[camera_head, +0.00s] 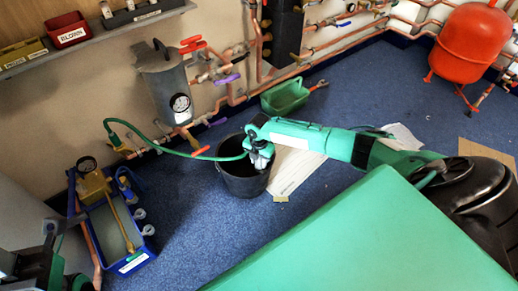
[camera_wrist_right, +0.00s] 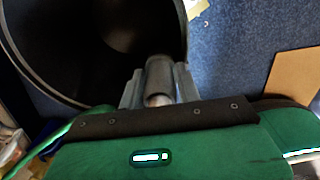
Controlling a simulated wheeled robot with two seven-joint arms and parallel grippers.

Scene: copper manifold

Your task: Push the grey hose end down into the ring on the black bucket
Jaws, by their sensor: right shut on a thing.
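The black bucket (camera_head: 240,183) stands on the blue floor below the copper pipework. It also fills the upper left of the right wrist view (camera_wrist_right: 85,98), where its dark inside and rim show. My right gripper (camera_head: 260,163) is over the right side of the bucket. In the right wrist view its fingers (camera_wrist_right: 159,84) are shut on the grey hose end (camera_wrist_right: 159,76), a short grey cylinder beside the bucket's rim. The green hose (camera_head: 165,149) runs from the wall pipes toward my right gripper. The ring cannot be made out. My left gripper (camera_head: 50,262) shows only partly at the lower left.
A blue tray (camera_head: 128,262) with a gauge and brass parts lies at the left. A green container (camera_head: 285,97) stands by the wall, and a white sheet (camera_head: 297,170) lies beside the bucket. An orange tank (camera_head: 468,42) stands at the back right.

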